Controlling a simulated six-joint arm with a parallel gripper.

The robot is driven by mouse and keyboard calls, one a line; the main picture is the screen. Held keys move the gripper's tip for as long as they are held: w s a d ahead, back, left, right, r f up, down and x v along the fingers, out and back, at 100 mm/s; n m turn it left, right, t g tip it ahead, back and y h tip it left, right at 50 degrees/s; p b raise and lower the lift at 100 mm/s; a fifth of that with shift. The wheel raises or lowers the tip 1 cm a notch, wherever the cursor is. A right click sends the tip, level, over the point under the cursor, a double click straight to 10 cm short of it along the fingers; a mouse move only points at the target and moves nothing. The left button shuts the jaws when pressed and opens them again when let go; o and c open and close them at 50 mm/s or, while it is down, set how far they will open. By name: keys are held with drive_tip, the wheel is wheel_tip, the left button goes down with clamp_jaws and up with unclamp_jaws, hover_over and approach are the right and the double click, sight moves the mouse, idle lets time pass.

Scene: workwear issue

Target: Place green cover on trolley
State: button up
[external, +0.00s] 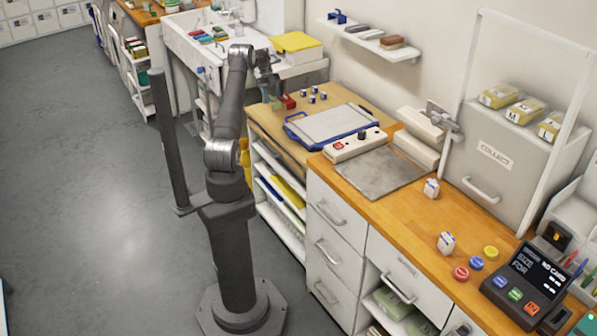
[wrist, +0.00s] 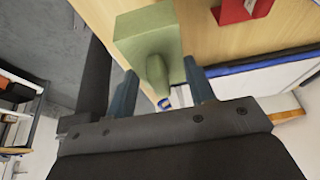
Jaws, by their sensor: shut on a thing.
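My gripper (external: 270,88) is over the left end of the wooden-topped unit (external: 262,118). In the wrist view, my gripper (wrist: 160,88) is shut on a green block with a rounded handle (wrist: 148,35); the handle is between the fingers. The green block also shows small below my gripper in the external view (external: 276,102), partly hidden. I cannot tell whether it touches the wooden top, or whether it is the green cover. No trolley can be clearly made out; the wooden-topped unit has open shelves below.
A white sink bench with a yellow-topped box (external: 296,45) is behind. The floor at left is clear.

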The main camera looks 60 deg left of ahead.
sight(270, 99)
drive_tip(key=shift+a+f, duration=0.35)
drive_tip(key=shift+f, duration=1.85)
drive_tip(key=shift+f, duration=0.1)
drive_tip(key=o, duration=0.9)
drive_tip(key=v, duration=1.2)
drive_tip(key=shift+d, duration=0.1)
